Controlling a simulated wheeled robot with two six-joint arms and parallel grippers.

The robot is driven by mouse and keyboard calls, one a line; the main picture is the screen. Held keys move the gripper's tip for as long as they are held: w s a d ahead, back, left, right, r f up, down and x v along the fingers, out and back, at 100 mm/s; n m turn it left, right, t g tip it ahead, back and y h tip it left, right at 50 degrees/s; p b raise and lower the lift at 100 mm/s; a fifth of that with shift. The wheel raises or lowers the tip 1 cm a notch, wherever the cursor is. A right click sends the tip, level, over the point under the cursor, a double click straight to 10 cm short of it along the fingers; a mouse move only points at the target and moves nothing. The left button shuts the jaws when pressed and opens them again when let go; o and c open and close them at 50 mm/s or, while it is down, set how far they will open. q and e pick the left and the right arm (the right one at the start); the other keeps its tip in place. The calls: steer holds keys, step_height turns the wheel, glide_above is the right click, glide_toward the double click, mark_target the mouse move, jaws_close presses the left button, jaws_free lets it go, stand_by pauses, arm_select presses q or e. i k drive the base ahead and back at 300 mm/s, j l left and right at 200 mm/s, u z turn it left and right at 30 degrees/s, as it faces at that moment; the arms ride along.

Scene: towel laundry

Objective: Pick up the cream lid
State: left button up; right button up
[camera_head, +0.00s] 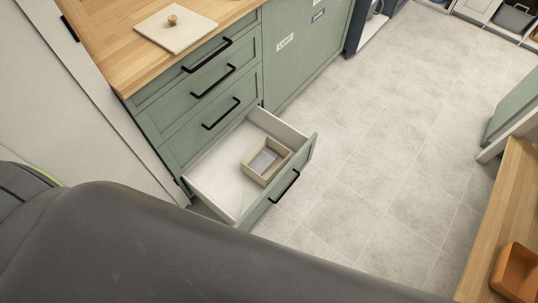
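The cream lid (175,27) is a flat square panel with a round wooden knob (172,20) on top. It lies flat, knob up, on the wooden counter above the green drawers, at the top left of the head view. Neither of my grippers shows in this view. A large dark grey part of my own body fills the bottom left, and nothing is seen touching the lid.
Below the counter (110,50), the lowest green drawer (215,180) stands pulled open with a cream open box (255,175) inside. The tiled floor (385,130) is clear. A wooden surface (500,220) with an orange tray (512,288) is at right.

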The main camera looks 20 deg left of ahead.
mark_target(175, 28)
steer(key=u, duration=1.25)
